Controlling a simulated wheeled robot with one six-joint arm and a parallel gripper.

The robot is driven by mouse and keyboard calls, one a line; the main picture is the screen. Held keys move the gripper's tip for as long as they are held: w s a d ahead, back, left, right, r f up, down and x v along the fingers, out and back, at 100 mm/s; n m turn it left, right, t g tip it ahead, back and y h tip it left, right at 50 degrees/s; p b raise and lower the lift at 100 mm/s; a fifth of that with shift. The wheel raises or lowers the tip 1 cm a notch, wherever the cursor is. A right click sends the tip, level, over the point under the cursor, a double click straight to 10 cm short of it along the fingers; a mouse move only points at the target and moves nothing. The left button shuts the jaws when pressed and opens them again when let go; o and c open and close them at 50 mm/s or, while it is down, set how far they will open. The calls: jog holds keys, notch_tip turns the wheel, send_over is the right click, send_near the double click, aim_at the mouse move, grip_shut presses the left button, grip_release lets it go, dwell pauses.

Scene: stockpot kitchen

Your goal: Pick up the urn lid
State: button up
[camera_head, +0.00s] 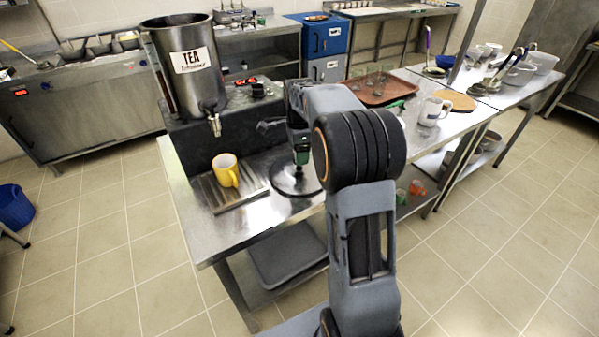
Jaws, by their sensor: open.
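The urn lid (284,184) is a round, shiny metal disc lying on the steel table, right of the yellow mug. My gripper (300,168) points down over the middle of the lid, and its jaws are open. The fingertips are small and partly hidden, so I cannot tell whether they touch the lid's knob. My arm hides part of the lid's right side. The tall metal tea urn (188,92) stands on a dark raised block behind and to the left, with its top uncovered.
A yellow mug (225,171) stands on a ridged drip tray (248,193) close left of the lid. A brown tray (403,92) with glasses, a white mug (434,111) and a round wooden board (454,100) lie farther right. A blue bucket (15,205) is at the far left.

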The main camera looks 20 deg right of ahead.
aim_at(299, 167)
jog(key=shift+f, duration=2.1)
jog(key=shift+c, duration=0.5)
jog(key=c, duration=1)
jog(key=shift+r, duration=0.1)
